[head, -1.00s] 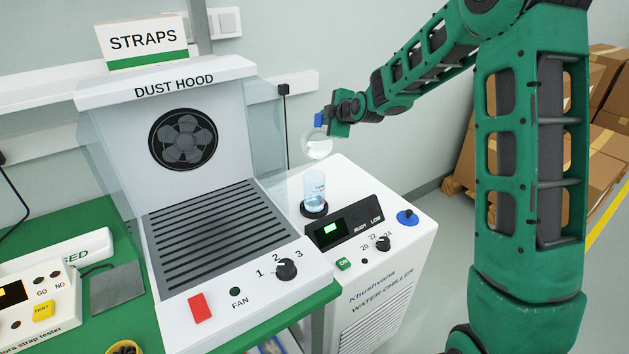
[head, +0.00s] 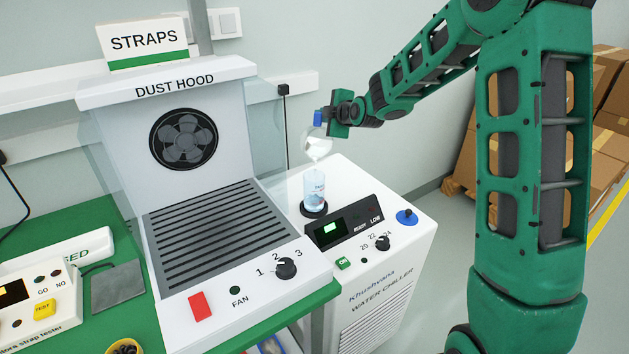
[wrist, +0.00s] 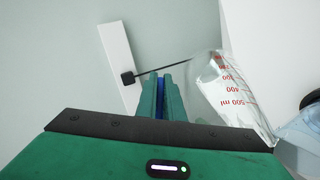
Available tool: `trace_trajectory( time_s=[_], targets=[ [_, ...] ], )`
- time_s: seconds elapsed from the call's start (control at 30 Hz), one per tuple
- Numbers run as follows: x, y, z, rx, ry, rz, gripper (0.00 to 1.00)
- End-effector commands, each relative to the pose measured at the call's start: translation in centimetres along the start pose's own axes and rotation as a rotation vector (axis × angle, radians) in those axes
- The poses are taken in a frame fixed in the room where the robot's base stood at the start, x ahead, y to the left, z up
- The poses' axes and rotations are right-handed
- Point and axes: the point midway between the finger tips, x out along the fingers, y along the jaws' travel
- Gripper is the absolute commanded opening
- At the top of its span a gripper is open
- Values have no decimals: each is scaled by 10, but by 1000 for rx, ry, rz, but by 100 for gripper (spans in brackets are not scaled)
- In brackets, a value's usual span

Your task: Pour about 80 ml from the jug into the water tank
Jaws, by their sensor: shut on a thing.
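The clear jug (head: 317,146) hangs tilted above the water tank in the head view, with a little clear liquid in it. A thin stream seems to run from its lower edge towards the tank. My gripper (head: 327,119) is shut on the jug's blue handle. In the wrist view my gripper (wrist: 161,92) shows the blue handle between its fingers, and the jug (wrist: 228,95) with red millilitre marks lies tilted to the right. The water tank (head: 314,190) is a clear cylinder with bluish water, upright on the water chiller (head: 370,270).
The chiller's dark display panel (head: 345,226) shows a lit green readout, with a knob (head: 382,243) and a blue cap (head: 407,217) nearby. The dust hood (head: 190,130) stands close on the left. Cardboard boxes (head: 600,120) are stacked at the right.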

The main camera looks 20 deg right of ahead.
Motion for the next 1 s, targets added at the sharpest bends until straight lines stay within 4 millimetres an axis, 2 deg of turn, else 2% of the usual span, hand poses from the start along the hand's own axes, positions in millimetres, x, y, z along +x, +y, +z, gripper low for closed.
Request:
trace_trajectory(
  time_s=[1.0],
  targets=[
    [-5, 5, -1, -22, 2, 42, 0]
  ],
)
